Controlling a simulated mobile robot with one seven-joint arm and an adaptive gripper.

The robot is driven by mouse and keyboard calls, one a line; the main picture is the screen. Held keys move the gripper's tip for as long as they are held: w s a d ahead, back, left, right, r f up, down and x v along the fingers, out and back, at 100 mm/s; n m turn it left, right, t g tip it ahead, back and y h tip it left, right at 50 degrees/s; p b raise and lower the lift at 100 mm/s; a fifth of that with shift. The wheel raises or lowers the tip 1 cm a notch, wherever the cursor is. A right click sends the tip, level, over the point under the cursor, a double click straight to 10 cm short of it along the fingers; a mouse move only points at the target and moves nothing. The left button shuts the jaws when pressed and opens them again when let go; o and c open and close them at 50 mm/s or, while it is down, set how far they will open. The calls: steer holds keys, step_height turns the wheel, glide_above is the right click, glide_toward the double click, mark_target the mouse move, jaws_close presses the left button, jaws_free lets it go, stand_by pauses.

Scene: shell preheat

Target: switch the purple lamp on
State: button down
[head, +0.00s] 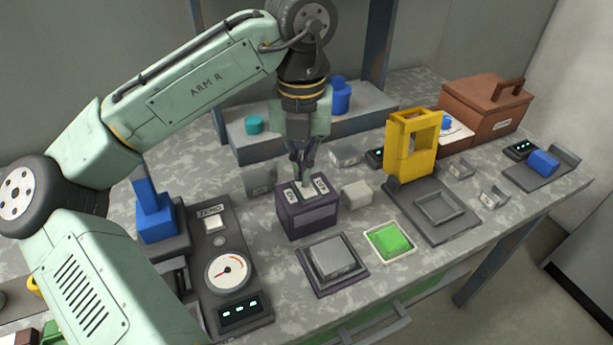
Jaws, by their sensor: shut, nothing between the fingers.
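A dark purple box (313,217) stands near the middle of the bench, with small pale labels and a light switch plate (309,192) on its top. It looks like the purple lamp; whether it is lit I cannot tell. My gripper (304,181) points straight down at the top of this box. Its fingers are shut and empty, and the tips are at or just above the switch plate. Whether they touch it is unclear. The fingers hide part of the box's top.
A grey block on a purple-edged plate (308,264) lies in front of the box, with a green block in a pale tray (379,255) to its right. A white block (356,194) stands close by on the right. A gauge panel (204,293) lies left, a yellow frame (396,160) right.

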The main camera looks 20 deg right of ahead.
mark_target(303, 189)
steer(key=shift+r+p, duration=2)
steer(key=shift+r, duration=0.15)
steer(key=shift+f, duration=0.1)
